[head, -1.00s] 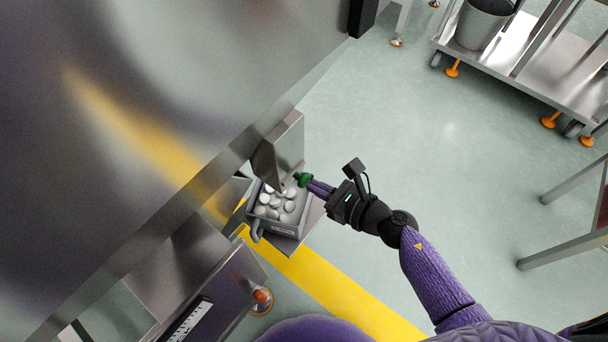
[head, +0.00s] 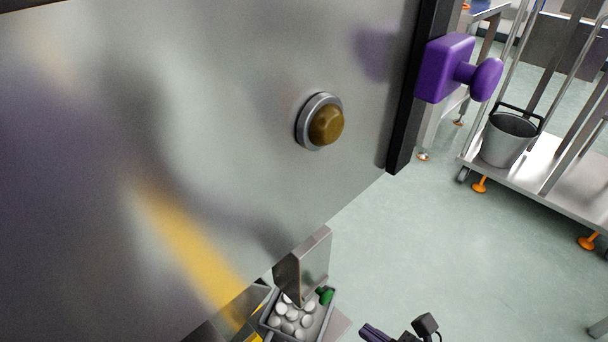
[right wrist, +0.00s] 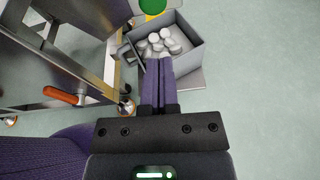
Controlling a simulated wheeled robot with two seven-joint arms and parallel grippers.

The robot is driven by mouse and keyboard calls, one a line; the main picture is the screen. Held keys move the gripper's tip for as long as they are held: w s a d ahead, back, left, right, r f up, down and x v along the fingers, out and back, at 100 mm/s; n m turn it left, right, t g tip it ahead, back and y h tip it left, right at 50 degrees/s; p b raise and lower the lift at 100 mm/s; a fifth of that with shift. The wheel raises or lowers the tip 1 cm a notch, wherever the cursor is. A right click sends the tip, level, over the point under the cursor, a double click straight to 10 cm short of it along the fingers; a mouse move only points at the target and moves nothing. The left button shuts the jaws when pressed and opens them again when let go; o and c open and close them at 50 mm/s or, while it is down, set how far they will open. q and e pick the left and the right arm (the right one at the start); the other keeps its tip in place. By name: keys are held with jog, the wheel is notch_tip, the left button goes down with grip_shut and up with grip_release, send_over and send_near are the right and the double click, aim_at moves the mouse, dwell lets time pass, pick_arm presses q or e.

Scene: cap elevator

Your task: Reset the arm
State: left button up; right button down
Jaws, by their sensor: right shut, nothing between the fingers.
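My right gripper (head: 372,333) is at the bottom edge of the head view, to the right of the grey box of caps, apart from it. In the right wrist view its purple fingers (right wrist: 159,84) are shut together with nothing between them. The grey box (right wrist: 190,58) holds several white caps (head: 291,319). A green round knob (head: 326,295) is at the chute by the box. It also shows in the right wrist view (right wrist: 152,6). My left gripper is not in view.
A large metal panel (head: 200,120) with an amber button (head: 326,125) fills the left. A purple knob (head: 486,78) sticks out at its right edge. A cart with a grey bucket (head: 508,140) stands at upper right. The floor (head: 430,235) between is clear.

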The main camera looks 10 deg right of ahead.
jog(key=s+d+f+m+g+h, duration=0.2)
jog(key=s+d+f+m+h, duration=0.2)
jog(key=s+f+m, duration=0.6)
jog(key=s+d+f+m+g+h, duration=0.25)
jog(key=s+f+m+h, duration=0.35)
jog(key=m, duration=0.7)
jog(key=s+f+m+g, duration=0.3)
jog(key=s+m+g, duration=0.35)
jog(key=s, duration=0.65)
jog(key=s+f+m+g, duration=0.2)
jog(key=s+m+g, duration=0.1)
jog(key=s+m, duration=0.8)
pick_arm(q)
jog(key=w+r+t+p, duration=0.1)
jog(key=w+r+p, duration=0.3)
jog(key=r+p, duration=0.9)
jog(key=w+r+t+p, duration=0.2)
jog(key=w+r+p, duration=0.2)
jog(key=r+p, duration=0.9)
jog(key=p, duration=0.2)
jog(key=shift+p, duration=0.4)
pick_arm(e)
notch_tip(320, 180, up, 26)
jog(key=w+t, duration=0.1)
jog(key=w, duration=0.1)
jog(key=shift+t, duration=0.4)
